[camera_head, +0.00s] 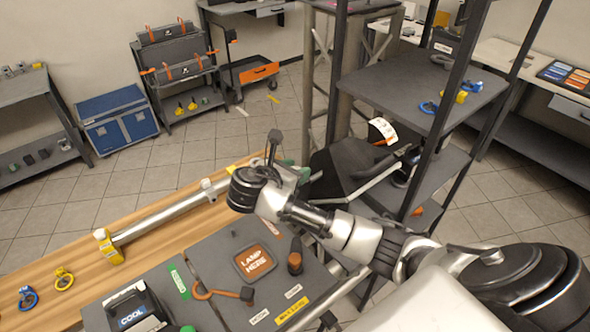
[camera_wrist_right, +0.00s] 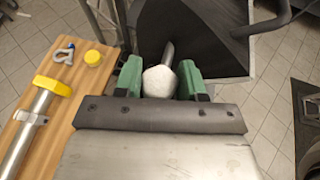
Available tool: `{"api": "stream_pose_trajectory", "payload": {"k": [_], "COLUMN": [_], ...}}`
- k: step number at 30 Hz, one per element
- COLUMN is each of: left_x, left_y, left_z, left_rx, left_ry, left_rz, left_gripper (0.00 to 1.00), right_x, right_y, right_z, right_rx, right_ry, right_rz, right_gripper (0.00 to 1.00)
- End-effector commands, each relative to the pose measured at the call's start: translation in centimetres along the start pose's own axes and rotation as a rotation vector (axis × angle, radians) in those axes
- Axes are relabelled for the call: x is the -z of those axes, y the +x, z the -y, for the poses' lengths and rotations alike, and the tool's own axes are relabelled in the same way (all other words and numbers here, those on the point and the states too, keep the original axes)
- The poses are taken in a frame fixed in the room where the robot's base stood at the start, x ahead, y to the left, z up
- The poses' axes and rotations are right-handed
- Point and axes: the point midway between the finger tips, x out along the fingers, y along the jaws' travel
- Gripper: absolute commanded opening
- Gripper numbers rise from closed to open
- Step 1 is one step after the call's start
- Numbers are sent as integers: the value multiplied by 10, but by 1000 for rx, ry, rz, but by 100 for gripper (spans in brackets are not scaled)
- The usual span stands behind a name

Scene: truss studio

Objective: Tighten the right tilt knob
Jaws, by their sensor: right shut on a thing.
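My right gripper (camera_wrist_right: 159,82) has green-tipped fingers closed on either side of a pale, rounded knob (camera_wrist_right: 160,81), which I take as the right tilt knob. A dark shaft runs from the knob toward a black lamp housing (camera_wrist_right: 190,30). In the head view my right arm reaches in from the right, and the right gripper (camera_head: 296,170) is at the left side of the black lamp (camera_head: 345,172). The knob is hidden there behind my wrist and fingers. My left gripper does not show.
A wooden bench (camera_head: 85,262) carries a metal pipe (camera_head: 160,218) with yellow ends. A case panel marked "LAMP HERE" (camera_head: 225,240) lies below my wrist. A dark shelf rack (camera_head: 400,85) stands close behind the lamp. Tiled floor is clear beyond the bench.

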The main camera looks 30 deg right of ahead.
Motion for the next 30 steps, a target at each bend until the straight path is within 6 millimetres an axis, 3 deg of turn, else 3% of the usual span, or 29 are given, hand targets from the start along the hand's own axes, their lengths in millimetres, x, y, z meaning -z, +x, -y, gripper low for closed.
{"api": "stream_pose_trajectory", "payload": {"k": [21,30], "left_x": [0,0], "left_y": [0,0], "left_z": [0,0], "left_rx": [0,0], "left_ry": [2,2], "left_rz": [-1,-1], "left_gripper": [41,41], "right_x": [1,0], "right_y": [-2,-2], "right_z": [-2,-2], "right_rx": [623,811], "right_ry": [254,334], "right_rz": [-9,-5], "right_gripper": [16,16]}}
